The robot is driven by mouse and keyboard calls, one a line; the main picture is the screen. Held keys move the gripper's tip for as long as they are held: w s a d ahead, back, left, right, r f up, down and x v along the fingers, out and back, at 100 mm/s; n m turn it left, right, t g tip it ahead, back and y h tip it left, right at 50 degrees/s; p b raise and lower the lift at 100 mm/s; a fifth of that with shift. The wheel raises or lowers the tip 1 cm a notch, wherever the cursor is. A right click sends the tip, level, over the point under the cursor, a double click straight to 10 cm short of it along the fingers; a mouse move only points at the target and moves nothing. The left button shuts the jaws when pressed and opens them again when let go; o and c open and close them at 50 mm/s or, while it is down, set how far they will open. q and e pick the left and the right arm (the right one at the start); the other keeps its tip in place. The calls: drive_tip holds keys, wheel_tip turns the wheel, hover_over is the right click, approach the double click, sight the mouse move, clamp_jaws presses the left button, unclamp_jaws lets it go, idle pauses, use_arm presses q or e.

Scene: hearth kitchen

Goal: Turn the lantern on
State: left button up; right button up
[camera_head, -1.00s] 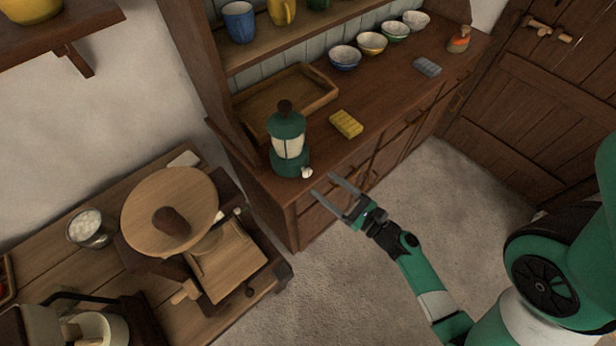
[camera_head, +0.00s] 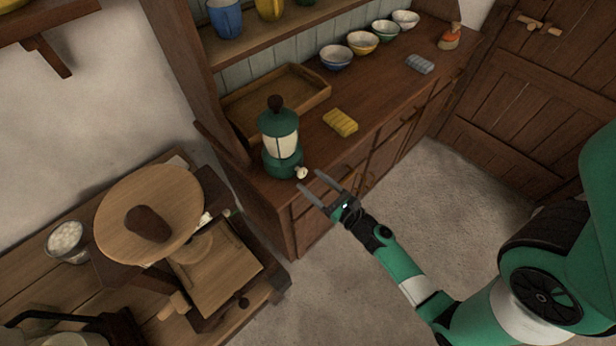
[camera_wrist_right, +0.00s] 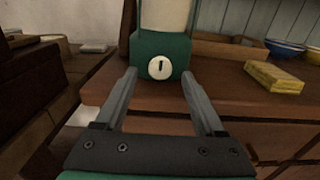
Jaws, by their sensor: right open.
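The lantern (camera_head: 281,140), green with a pale glass and a dark top knob, stands upright near the front left corner of the wooden dresser. Its round white knob (camera_head: 301,172) faces the front; in the right wrist view this knob (camera_wrist_right: 160,67) has a dark upright mark on it. My right gripper (camera_head: 311,186) is open and empty just in front of the knob. In the right wrist view its fingers (camera_wrist_right: 160,78) stand on either side of the knob, and I cannot tell that they touch it. My left gripper is not in view.
On the dresser top, a yellow block (camera_head: 340,122) lies right of the lantern, with a wooden tray (camera_head: 318,92) behind. Several bowls, one of them blue (camera_head: 336,58), stand at the back. A side table with a wooden mill-like device (camera_head: 150,215) is at the left.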

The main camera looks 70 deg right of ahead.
sight(300, 171)
drive_tip(key=shift+x, duration=1.25)
clamp_jaws()
